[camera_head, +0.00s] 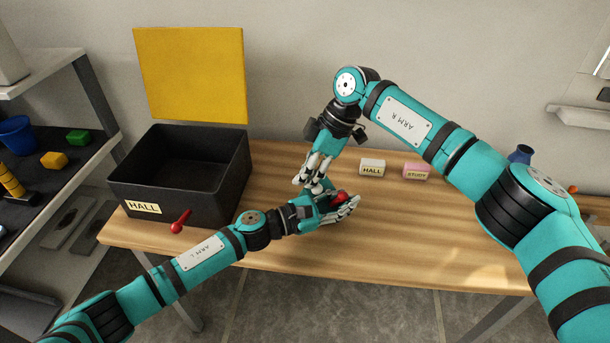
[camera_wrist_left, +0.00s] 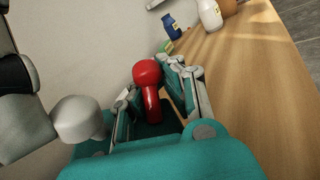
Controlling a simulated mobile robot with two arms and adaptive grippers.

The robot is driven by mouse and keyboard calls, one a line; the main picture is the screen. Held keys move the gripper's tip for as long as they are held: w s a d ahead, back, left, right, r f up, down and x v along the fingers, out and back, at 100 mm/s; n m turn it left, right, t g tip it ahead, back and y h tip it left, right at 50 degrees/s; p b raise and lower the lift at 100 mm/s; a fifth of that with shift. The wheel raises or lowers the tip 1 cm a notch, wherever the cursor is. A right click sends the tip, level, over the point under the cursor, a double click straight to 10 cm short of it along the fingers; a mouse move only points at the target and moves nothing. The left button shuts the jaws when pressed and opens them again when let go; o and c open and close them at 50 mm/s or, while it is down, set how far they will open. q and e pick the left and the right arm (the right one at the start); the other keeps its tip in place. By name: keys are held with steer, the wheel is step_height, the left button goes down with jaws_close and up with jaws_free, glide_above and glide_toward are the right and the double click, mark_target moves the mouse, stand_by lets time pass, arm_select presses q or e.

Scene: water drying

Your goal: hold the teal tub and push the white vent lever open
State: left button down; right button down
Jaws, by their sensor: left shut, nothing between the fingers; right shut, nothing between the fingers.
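I cannot clearly make out a teal tub; teal surfaces by my left gripper (camera_head: 343,208) blend with its own teal parts. No white vent lever can be told apart. A red round-headed piece (camera_head: 340,196) shows at the left gripper's fingers; in the left wrist view the red piece (camera_wrist_left: 148,85) stands upright, its lower end hidden at the palm. My left gripper is shut over the table. My right gripper (camera_head: 308,184) is shut, pointing down just behind and left of it. Whether the right fingers touch anything there is hidden.
A black box (camera_head: 205,205) with a raised yellow lid (camera_head: 190,75), HALL label and red lever (camera_head: 180,221) stands at the left. White HALL (camera_head: 372,167) and pink STUDY (camera_head: 416,171) blocks stand behind. The table's (camera_head: 400,240) front middle is clear. Shelves stand far left.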

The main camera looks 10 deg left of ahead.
steer(key=shift+w+d+r, duration=0.25)
steer(key=shift+w+d, duration=0.1)
steer(key=shift+d, duration=0.3)
steer(key=shift+w+d, duration=0.1)
steer(key=shift+w+d+r, duration=0.2)
steer(key=shift+w+d, duration=0.3)
steer(key=shift+d, duration=0.1)
steer(key=shift+a+r, duration=0.1)
steer(key=shift+r, duration=0.05)
steer(key=shift+r, duration=0.7)
steer(key=v, duration=1.2)
